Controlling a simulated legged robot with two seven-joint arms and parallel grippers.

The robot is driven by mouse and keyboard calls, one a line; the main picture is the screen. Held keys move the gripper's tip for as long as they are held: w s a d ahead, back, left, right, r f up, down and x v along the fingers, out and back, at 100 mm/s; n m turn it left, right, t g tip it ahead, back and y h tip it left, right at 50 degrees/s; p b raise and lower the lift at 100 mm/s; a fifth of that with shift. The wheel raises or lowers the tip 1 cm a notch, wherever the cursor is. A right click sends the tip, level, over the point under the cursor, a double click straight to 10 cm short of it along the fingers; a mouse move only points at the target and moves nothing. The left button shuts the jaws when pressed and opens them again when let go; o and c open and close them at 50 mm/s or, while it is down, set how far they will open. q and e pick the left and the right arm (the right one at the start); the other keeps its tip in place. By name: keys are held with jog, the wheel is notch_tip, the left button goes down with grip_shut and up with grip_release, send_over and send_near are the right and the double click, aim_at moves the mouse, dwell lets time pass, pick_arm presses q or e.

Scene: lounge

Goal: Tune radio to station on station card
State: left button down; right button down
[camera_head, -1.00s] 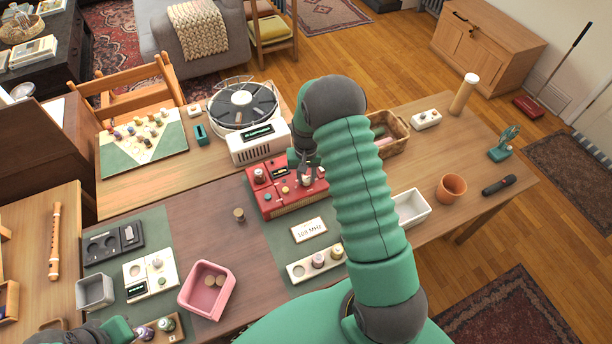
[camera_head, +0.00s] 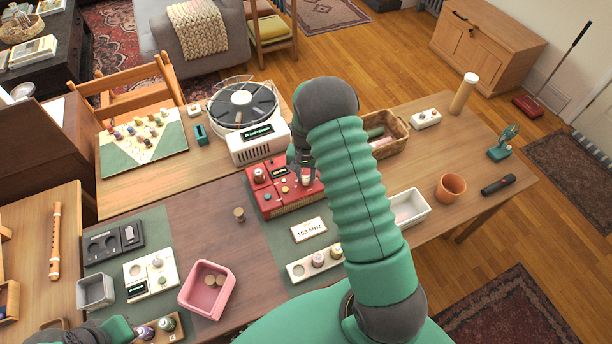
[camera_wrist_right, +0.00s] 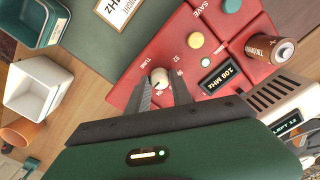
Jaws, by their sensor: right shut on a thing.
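The red radio (camera_head: 268,199) stands on the table, with a dark display, several buttons and a white knob labelled TUNE (camera_wrist_right: 160,78). My right gripper (camera_head: 306,176) reaches down to the radio's right side. In the right wrist view my right gripper (camera_wrist_right: 162,88) is shut on the knob, one finger on each side. The radio's display (camera_wrist_right: 222,75) is lit and ends in MHz; its digits are too small to read surely. The station card (camera_head: 309,230) lies flat in front of the radio and seems to read 108 MHz. Only part of my left arm shows at bottom left.
A white turntable-like device (camera_head: 258,143) stands behind the radio. A wicker basket (camera_head: 388,146), white tray (camera_head: 410,221) and terracotta pot (camera_head: 451,188) are to the right. A pink bin (camera_head: 187,292) is at left.

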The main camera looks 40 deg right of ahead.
aim_at(306, 178)
jog(key=c, duration=1.1)
grip_release()
notch_tip(306, 178, up, 17)
jog(key=shift+w+f+b, duration=0.1)
jog(key=shift+f+b, duration=0.05)
jog(key=shift+b, duration=0.4)
jog(key=s+a+n+t, duration=0.1)
jog(key=s+a+n, duration=0.2)
jog(key=a, duration=0.3)
jog(key=s+a+f+n, duration=0.1)
jog(key=s+a+n, duration=0.3)
jog(key=a, duration=0.3)
jog(key=s+a+f+n+t, duration=0.1)
jog(key=s+a+n, duration=0.2)
jog(key=s+a, duration=0.2)
jog(key=shift+s+a+t, duration=0.15)
jog(key=shift+a, duration=0.45)
jog(key=shift+s+a+t, duration=0.15)
jog(key=shift+a, duration=0.4)
